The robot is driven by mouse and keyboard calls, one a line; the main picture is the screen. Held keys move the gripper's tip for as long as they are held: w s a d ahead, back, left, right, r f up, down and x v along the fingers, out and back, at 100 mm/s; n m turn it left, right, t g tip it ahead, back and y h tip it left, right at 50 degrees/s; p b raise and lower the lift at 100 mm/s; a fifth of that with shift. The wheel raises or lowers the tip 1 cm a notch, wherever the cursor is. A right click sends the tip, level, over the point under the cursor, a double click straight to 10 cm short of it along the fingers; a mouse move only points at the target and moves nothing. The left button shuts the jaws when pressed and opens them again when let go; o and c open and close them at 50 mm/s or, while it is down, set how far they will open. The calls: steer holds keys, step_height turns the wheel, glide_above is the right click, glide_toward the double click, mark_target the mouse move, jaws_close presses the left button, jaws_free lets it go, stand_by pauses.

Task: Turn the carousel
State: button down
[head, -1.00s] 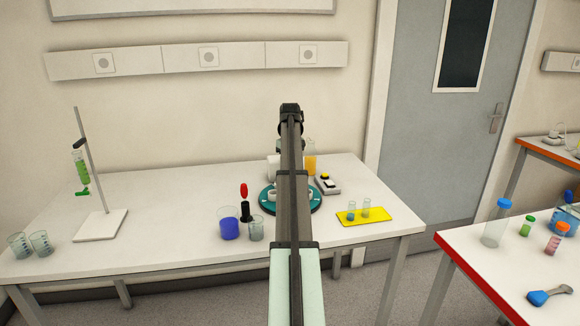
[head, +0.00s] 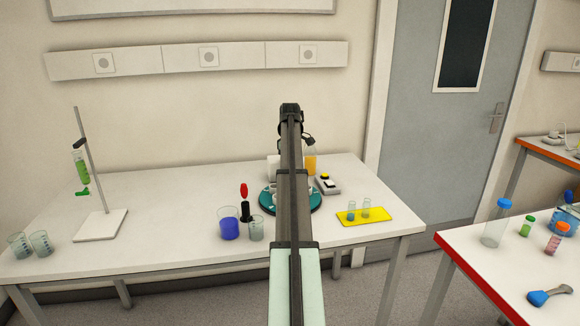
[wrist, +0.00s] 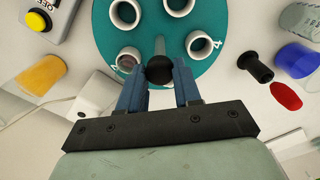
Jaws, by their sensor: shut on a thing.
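The carousel is a teal disc (wrist: 155,35) carrying several white cups, with white number marks near its rim. In the head view it (head: 315,205) sits on the white table, mostly hidden behind my arm. A black round knob (wrist: 159,70) on a pale rod stands near the disc's edge, between two cups. My gripper (wrist: 159,80) has its blue fingers on either side of this knob and is shut on it. One cup (wrist: 128,60) by the left finger has dark contents. My fingertips are hidden in the head view.
A switch box (head: 327,184) with a yellow button and an orange-filled cylinder (head: 311,164) stand close by. A yellow tray (head: 375,216) lies right.

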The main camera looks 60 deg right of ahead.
steer(key=shift+n, duration=1.7)
steer(key=c, duration=0.8)
jaws_free()
step_height(320, 180, up, 14)
steer(key=shift+f, duration=0.1)
